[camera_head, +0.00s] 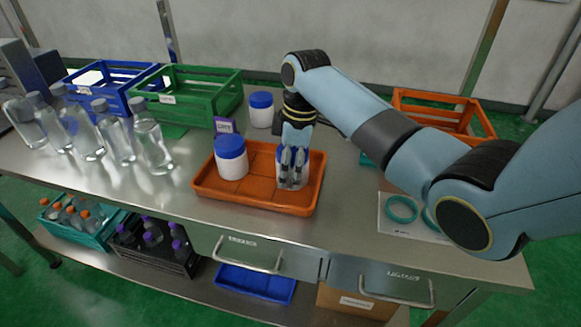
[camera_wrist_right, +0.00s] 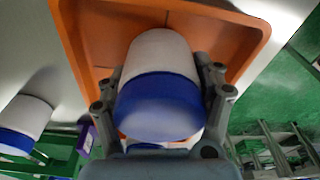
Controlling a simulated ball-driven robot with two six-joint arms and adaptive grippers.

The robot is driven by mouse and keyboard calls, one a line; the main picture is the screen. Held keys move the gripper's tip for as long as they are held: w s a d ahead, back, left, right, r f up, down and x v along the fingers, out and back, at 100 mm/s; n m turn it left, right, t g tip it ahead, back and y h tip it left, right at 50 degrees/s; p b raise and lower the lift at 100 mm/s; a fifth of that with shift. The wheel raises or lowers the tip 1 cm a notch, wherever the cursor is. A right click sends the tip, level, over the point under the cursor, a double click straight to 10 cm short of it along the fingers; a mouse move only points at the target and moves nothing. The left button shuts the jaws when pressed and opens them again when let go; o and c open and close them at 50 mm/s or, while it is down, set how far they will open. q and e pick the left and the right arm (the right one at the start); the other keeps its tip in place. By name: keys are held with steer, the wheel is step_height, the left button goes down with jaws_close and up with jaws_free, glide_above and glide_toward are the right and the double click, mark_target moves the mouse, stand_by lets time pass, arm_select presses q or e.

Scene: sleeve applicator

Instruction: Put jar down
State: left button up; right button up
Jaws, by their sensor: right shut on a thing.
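My right gripper (camera_head: 292,178) points straight down over the right half of the orange tray (camera_head: 210,189). It is shut on a white jar (camera_head: 283,184) with a blue lid, held upright inside the tray. The jar's base is at or very near the tray floor; I cannot tell whether it touches. In the right wrist view the held jar (camera_wrist_right: 160,85) sits between the two fingers (camera_wrist_right: 163,88), with the orange tray (camera_wrist_right: 95,45) around it. A second blue-lidded jar (camera_head: 231,158) stands upright in the tray's left half. My left gripper is not in view.
A third jar (camera_head: 261,111) stands behind the tray, near a purple sign (camera_head: 224,126). Clear bottles (camera_head: 153,146) stand at left. Green (camera_head: 200,98) and blue (camera_head: 108,76) crates are behind; an orange crate (camera_head: 440,104) is at right. Teal rings (camera_head: 401,208) lie beside my right arm.

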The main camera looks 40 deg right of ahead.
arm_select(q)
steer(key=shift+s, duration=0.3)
arm_select(e)
steer(key=shift+f, duration=0.15)
steer(key=o, duration=1.4)
steer(key=shift+f, duration=0.1)
steer(key=shift+o, duration=0.2)
steer(key=r, duration=0.8)
steer(key=s+d+r, duration=0.1)
steer(key=r, duration=0.3)
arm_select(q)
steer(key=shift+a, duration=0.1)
